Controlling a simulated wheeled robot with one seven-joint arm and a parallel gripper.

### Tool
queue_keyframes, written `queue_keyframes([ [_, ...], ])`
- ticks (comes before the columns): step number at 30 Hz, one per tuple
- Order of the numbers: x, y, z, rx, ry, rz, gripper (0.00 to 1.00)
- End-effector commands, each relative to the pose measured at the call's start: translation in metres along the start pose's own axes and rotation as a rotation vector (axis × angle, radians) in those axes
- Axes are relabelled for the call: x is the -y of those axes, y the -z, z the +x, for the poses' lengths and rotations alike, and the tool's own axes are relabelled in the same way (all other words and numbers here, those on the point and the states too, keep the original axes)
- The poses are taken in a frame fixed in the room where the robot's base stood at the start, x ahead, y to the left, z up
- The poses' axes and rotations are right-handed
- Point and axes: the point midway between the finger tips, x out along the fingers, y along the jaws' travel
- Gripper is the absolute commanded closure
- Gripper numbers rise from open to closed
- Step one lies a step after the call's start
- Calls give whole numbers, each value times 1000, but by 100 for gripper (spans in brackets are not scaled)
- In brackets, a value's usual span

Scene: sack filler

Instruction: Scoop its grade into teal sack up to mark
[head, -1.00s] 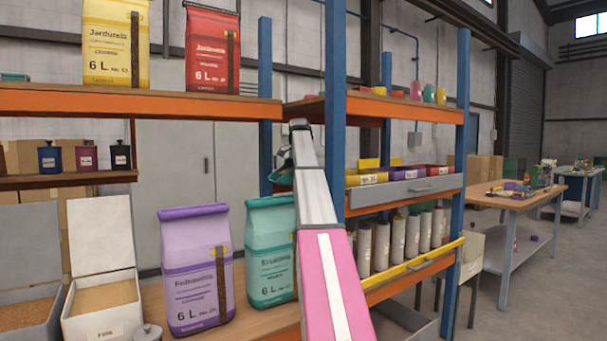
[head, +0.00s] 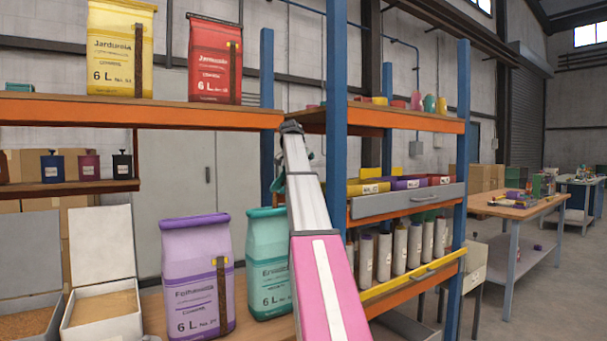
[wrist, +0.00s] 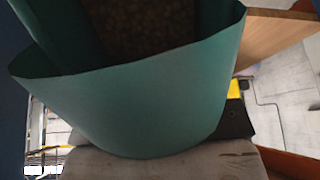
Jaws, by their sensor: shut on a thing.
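The teal sack (head: 268,270) stands on the lower wooden shelf, right of the purple sack (head: 197,280). Part of its right side is hidden behind my arm. My gripper (head: 281,160) is above the teal sack, mostly hidden by my arm link. It is shut on a teal scoop, of which a small bit shows there. In the wrist view the scoop (wrist: 150,110) fills much of the picture, its curved rim towards the camera. Dark brown grainy material (wrist: 140,28) shows inside it. The level mark on the teal sack cannot be made out.
Two open bins, one with tan grain (head: 103,308) and one with browner grain (head: 25,323), stand at the left. A yellow sack (head: 120,48) and a red sack (head: 214,60) stand on the upper shelf. A blue post (head: 336,110) rises just right of my arm.

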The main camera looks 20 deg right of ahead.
Motion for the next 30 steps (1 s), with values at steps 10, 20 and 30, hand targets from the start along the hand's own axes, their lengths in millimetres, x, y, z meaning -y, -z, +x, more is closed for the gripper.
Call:
queue_keyframes([
  [10,0,-4,-15,-107,1,-1,100],
  [20,0,-6,-29,-208,1,0,100],
  [30,-1,-13,-41,-311,1,1,100],
])
